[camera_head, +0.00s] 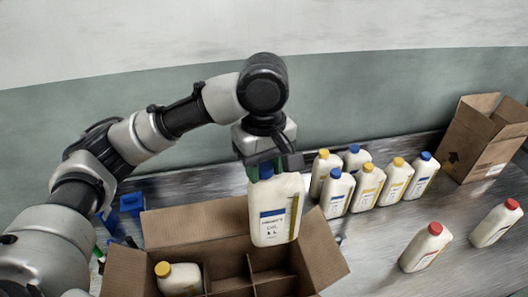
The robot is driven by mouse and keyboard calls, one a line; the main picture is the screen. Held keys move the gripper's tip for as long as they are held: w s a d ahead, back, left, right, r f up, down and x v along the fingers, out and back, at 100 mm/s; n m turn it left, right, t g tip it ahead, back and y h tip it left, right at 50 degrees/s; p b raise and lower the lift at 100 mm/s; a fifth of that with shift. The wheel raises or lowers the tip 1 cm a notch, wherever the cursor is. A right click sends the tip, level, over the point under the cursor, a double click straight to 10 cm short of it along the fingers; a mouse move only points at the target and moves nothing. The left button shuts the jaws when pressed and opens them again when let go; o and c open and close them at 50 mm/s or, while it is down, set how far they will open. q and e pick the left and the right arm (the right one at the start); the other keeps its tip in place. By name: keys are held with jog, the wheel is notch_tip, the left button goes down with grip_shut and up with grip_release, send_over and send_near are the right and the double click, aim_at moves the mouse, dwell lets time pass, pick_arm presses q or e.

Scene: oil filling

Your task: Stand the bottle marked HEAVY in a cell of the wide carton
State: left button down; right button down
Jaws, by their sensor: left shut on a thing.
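My left gripper (265,166) is shut on the cap end of a white bottle (272,215) with a blue cap and a blue-banded label. The label print is too small to read surely. The bottle hangs about upright over the back right part of the open wide carton (195,228). Its lower end overlaps the carton's cells in the picture, so I cannot tell how far it is inside. The carton has brown dividers. A yellow-capped bottle (180,280) is in a left cell. My right gripper is not in view.
Several white bottles (368,187) with yellow or blue caps stand right of the carton. Two red-capped bottles (427,247) (497,223) stand farther right. A tall open box (487,140) stands at the back right. Blue items (131,203) lie behind the carton at left.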

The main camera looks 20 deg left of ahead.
aim_at(264, 181)
pick_arm(q)
jog(key=shift+s+r, duration=0.1)
